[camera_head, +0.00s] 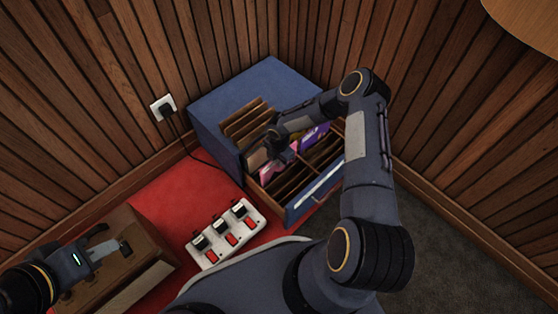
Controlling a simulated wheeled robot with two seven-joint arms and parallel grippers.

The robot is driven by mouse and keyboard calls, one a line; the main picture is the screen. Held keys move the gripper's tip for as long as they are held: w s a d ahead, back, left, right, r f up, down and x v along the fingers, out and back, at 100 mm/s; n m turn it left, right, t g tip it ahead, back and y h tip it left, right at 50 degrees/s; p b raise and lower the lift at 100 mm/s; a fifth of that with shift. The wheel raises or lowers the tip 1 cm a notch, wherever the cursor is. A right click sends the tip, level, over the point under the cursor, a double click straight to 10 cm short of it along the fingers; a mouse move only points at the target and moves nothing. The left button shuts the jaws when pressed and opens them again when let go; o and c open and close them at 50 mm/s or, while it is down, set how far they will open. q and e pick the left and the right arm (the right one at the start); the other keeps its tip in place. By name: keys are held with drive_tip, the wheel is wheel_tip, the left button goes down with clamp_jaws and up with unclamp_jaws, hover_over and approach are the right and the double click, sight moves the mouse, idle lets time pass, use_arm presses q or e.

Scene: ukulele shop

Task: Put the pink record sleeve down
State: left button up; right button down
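The pink record sleeve (271,173) stands in a blue crate (325,190) with wooden dividers, at the middle of the head view. Only part of it shows; its lower part is hidden inside the crate. My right gripper (285,155) is at the sleeve's upper edge, reaching down from above. Its fingers are too small and dark to tell whether they grip the sleeve. A purple sleeve (314,137) stands just behind the pink one, to the right. My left gripper (112,241) is at the lower left, its fingers apart and empty, above a brown wooden box.
A blue cabinet top (252,88) adjoins the crate at the back. A white power strip (227,234) with several plugs and red switches lies on the red surface (180,200). A cable runs from the wall outlet (163,106). Slatted wooden walls close the corner.

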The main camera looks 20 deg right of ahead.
drive_tip(key=c, duration=1.6)
unclamp_jaws()
wheel_tip(320, 180, up, 13)
drive_tip(key=p, duration=0.6)
drive_tip(key=s+d+r+m+t, duration=0.15)
drive_tip(key=s+r+m, duration=0.3)
drive_tip(key=r, duration=0.75)
drive_tip(key=s+d+r+m, duration=0.25)
drive_tip(key=r+m, duration=0.25)
drive_tip(key=r, duration=0.8)
drive_tip(key=s+a+r+m+t+y, duration=0.1)
drive_tip(key=s+a+r+m, duration=0.1)
drive_tip(key=s, duration=0.5)
drive_tip(key=s+a+r+m+t+y, duration=0.1)
drive_tip(key=s+a+r+m, duration=0.2)
drive_tip(key=s+r+m, duration=0.2)
drive_tip(key=s+a+r+m+t+y, duration=0.1)
drive_tip(key=s+a+r+m+t, duration=0.1)
drive_tip(key=s+m, duration=0.5)
drive_tip(key=shift+s+a+r+y, duration=0.2)
drive_tip(key=shift+s+a+r, duration=0.1)
drive_tip(key=shift+s+r, duration=0.2)
drive_tip(key=shift+s+a+r+y, duration=0.2)
drive_tip(key=shift+s+a+r, duration=0.1)
drive_tip(key=shift+s+r, duration=0.2)
